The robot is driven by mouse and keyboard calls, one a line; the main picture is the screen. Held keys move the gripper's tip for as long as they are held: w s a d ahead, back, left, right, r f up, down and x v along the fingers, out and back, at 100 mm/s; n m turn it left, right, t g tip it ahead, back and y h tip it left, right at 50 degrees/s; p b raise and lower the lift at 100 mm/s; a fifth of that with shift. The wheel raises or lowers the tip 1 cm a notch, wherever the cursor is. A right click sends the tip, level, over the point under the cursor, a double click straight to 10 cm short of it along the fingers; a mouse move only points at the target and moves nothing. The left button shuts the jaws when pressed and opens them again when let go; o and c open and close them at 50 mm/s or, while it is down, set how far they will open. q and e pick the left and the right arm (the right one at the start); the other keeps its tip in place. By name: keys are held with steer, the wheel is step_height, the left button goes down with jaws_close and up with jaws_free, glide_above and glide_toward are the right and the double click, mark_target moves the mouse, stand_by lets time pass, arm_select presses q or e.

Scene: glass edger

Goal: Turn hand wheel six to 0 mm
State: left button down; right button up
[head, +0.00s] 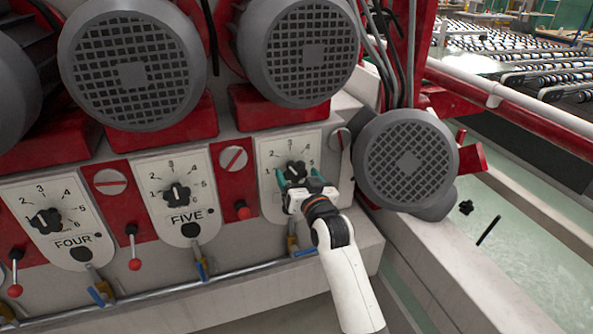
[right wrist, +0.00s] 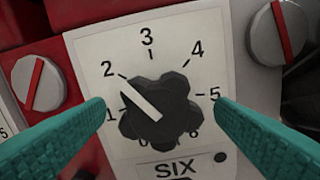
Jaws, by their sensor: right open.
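Hand wheel six (right wrist: 165,112) is a black lobed knob on a white dial plate (right wrist: 215,40) marked SIX in the right wrist view. Its white pointer line aims up and left, close to the 2. The lowest marks are partly hidden by the knob. In the head view the wheel (head: 296,169) sits on the rightmost dial, partly behind my gripper. My right gripper (head: 296,177) is open, with its green fingertips (right wrist: 161,104) on either side of the wheel. A gap seems to show on both sides; contact cannot be told. My left gripper is not in view.
Dials FIVE (head: 177,193) and FOUR (head: 46,218) are to the left. A grey motor (head: 405,160) projects close on the right, with more motors above. Blue-handled valves run below.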

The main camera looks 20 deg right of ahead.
steer(key=shift+w, duration=0.85)
steer(key=shift+c, duration=0.4)
steer(key=c, duration=0.9)
steer(key=shift+n, duration=0.3)
